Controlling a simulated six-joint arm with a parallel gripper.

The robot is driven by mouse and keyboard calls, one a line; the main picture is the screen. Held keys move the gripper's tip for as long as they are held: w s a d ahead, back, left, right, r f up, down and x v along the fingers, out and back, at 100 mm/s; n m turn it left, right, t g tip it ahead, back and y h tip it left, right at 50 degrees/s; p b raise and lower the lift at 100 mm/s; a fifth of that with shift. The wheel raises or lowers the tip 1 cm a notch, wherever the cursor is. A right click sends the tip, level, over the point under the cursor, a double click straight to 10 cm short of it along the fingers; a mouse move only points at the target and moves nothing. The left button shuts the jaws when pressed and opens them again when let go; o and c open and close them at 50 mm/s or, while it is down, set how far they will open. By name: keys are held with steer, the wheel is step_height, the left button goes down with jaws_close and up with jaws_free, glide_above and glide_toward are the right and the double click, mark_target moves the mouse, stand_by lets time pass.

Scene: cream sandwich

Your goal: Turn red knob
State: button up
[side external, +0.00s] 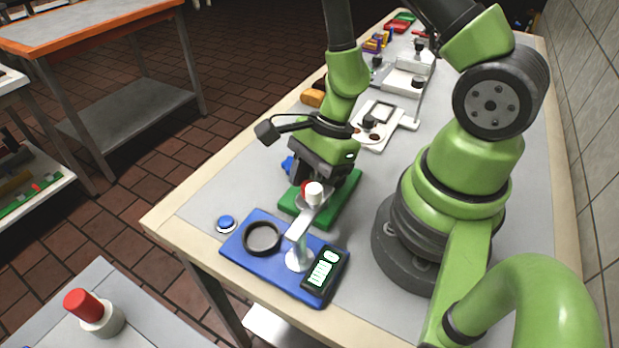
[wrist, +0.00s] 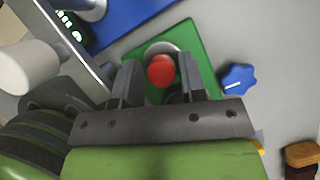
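A red knob (wrist: 161,71) with a rounded top stands over a pale round base on a green board (wrist: 205,62). In the wrist view it lies between the two dark fingers of my gripper (wrist: 160,76). The fingers are apart, with a narrow gap visible on each side of the red knob, so my gripper looks open around it. In the side view my gripper (side external: 318,172) points down over the green board (side external: 345,198), and the red knob (side external: 305,188) is mostly hidden behind a white cylinder (side external: 314,193).
A blue lobed knob (wrist: 238,78) sits beside the green board. A blue board (side external: 238,252) with a black ring, an upright stand and a lit display (side external: 325,270) is in front. The white cylinder on the stand's arm is close to my gripper.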

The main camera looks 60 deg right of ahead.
steer(key=w+a+r+n+g+y, duration=0.3)
steer(key=a+r+n, duration=0.25)
steer(key=n, duration=0.65)
steer(key=d+r+n+g+h, duration=0.3)
steer(key=d+n+h, duration=0.3)
steer(key=d, duration=0.1)
steer(key=x, duration=0.9)
steer(key=shift+w+a+f, duration=0.2)
steer(key=shift+w+a, duration=0.05)
steer(key=shift+w, duration=0.15)
steer(key=shift+c, duration=0.4)
steer(key=c, duration=0.5)
steer(key=m+y, duration=0.1)
steer(key=m, duration=0.1)
steer(key=m+t, duration=0.1)
steer(key=m, duration=0.2)
steer(key=shift+y, duration=0.4)
steer(key=shift+c, duration=0.2)
